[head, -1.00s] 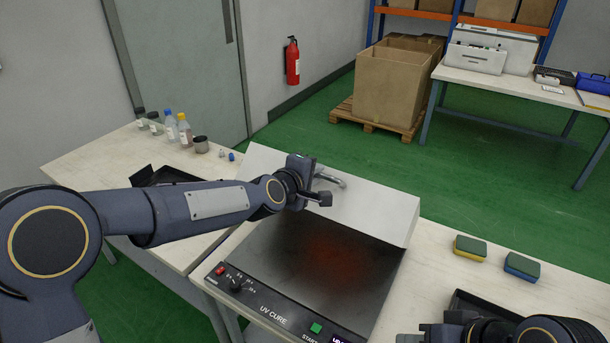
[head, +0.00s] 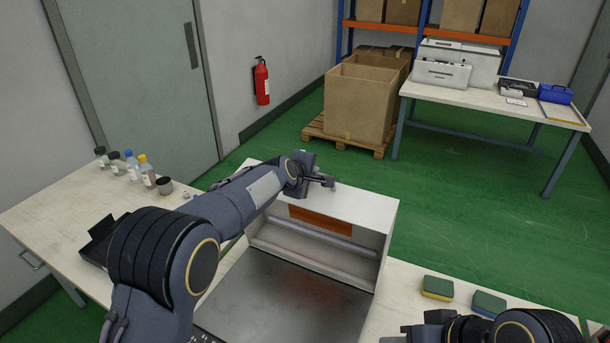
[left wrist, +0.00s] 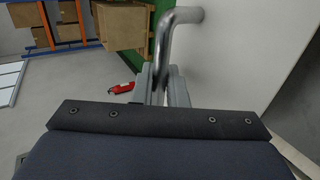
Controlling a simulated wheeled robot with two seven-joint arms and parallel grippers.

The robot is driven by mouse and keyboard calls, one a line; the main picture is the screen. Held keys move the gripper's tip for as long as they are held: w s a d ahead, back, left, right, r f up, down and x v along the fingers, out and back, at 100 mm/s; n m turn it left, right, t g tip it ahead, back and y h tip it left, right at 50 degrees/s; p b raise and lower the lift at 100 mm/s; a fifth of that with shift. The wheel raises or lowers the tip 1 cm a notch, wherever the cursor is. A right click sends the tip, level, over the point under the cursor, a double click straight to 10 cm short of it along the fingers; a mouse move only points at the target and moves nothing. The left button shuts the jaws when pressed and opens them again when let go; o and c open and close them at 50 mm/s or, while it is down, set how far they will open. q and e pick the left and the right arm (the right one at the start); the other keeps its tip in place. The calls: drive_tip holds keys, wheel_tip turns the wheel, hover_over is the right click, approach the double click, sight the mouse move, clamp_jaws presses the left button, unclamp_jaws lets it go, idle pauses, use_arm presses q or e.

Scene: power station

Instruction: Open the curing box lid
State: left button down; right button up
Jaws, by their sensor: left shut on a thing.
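The curing box (head: 285,305) stands on the bench in front of me. Its white lid (head: 365,207) is raised at the back, with the inner side and an orange label (head: 320,218) showing, and the dark plate below uncovered. My left gripper (head: 328,183) is at the lid's top edge, shut on the lid handle. In the left wrist view the bent metal handle (left wrist: 168,45) runs between the fingers (left wrist: 163,88). My right gripper (head: 432,330) is partly in view at the bottom right, away from the box; its fingers are not clear.
Two sponges, one yellow and green (head: 437,288) and one blue and green (head: 488,304), lie on the bench right of the box. Several bottles (head: 132,168) and a black tray (head: 98,240) are on the left. Green floor lies open behind the box.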

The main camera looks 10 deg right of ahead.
use_arm(q)
drive_tip(key=shift+g+y, duration=0.3)
drive_tip(key=shift+g, duration=0.1)
drive_tip(key=w+d, duration=0.1)
drive_tip(key=w, duration=0.1)
drive_tip(key=w+d+p, duration=0.1)
drive_tip(key=shift+w+d+f, duration=0.35)
drive_tip(key=shift+w, duration=0.05)
drive_tip(key=shift+w+d+f, duration=0.2)
drive_tip(key=shift+w+d, duration=0.25)
drive_tip(key=shift+w, duration=0.15)
drive_tip(key=shift+w+d+f, duration=0.15)
drive_tip(key=shift+w+d, duration=0.25)
drive_tip(key=shift+w, duration=0.2)
drive_tip(key=c, duration=1.6)
unclamp_jaws()
drive_tip(key=shift+o, duration=0.2)
